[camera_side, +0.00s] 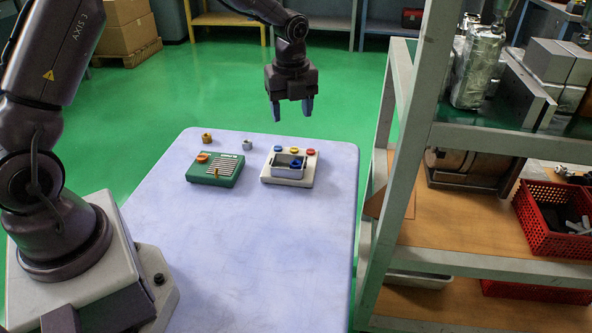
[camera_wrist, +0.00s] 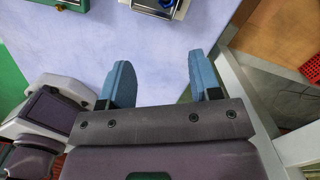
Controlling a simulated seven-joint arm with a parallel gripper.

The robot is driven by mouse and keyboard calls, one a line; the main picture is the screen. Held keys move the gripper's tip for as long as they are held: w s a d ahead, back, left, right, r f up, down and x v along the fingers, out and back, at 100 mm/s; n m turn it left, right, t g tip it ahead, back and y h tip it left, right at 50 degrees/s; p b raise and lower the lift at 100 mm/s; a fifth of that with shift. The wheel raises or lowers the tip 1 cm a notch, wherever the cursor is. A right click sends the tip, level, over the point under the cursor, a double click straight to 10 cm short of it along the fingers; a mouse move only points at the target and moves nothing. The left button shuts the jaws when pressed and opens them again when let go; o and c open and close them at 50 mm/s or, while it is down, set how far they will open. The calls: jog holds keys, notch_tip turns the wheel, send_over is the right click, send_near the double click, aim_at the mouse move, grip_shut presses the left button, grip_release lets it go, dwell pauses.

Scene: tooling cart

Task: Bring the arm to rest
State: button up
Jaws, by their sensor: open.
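My gripper (camera_side: 292,108) is open and empty in the side view, its two blue fingers pointing down. It hangs in the air above the far part of the cart top (camera_side: 250,250). In the wrist view my gripper (camera_wrist: 160,85) shows both blue fingers apart with only the pale cart top between them. A green box with a slotted top (camera_side: 215,171) and a white box with coloured buttons and a small bin (camera_side: 290,168) stand on the cart below. A blue piece (camera_side: 295,163) lies in the small bin.
A brass-coloured nut (camera_side: 207,137) and a grey nut (camera_side: 247,145) sit at the cart's far side. A metal shelf unit (camera_side: 440,140) with a red basket (camera_side: 550,218) stands close on the right. The near part of the cart top is clear.

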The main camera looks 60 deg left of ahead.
jog(key=s+d+r+n+t, duration=0.1)
jog(key=s+d+r+n, duration=0.2)
jog(key=s+r+n, duration=0.2)
jog(key=s+d+r+n+t, duration=0.2)
jog(key=s+r+n, duration=0.3)
jog(key=s+n, duration=0.4)
jog(key=s+d+r+n+t, duration=0.2)
jog(key=s+r+n, duration=0.4)
jog(key=s, duration=0.5)
jog(key=shift+d+n+h, duration=0.4)
jog(key=shift+d+n, duration=0.4)
jog(key=shift+d, duration=0.1)
jog(key=shift+r, duration=0.1)
